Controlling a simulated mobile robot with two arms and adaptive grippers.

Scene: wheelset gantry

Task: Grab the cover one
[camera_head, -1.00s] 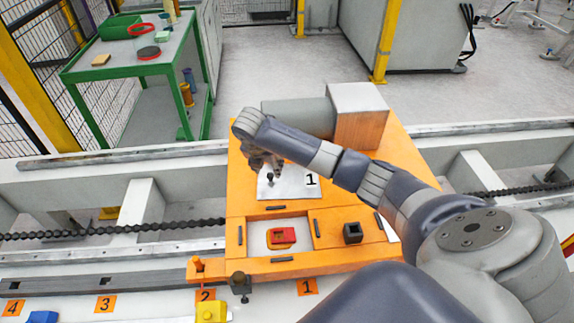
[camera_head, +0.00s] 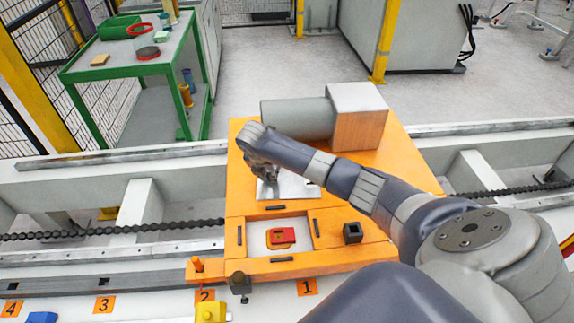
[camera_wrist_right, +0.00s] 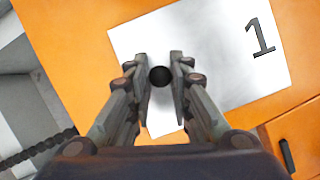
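Cover one is a pale metal plate (camera_head: 292,187) lying on the orange gantry top; its printed "1" shows in the right wrist view (camera_wrist_right: 262,38). A round black knob (camera_wrist_right: 160,76) stands on the plate. My right gripper (camera_wrist_right: 161,80) is open, with one finger on each side of the knob and a gap visible on both sides. In the head view my right gripper (camera_head: 266,174) is over the plate's left part and hides the knob. My left gripper is not in view.
A grey motor-like block (camera_head: 357,115) stands behind the plate. In front is a recess with a red part (camera_head: 281,237), and a black square socket (camera_head: 352,232). A green table (camera_head: 140,60) stands at the back left.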

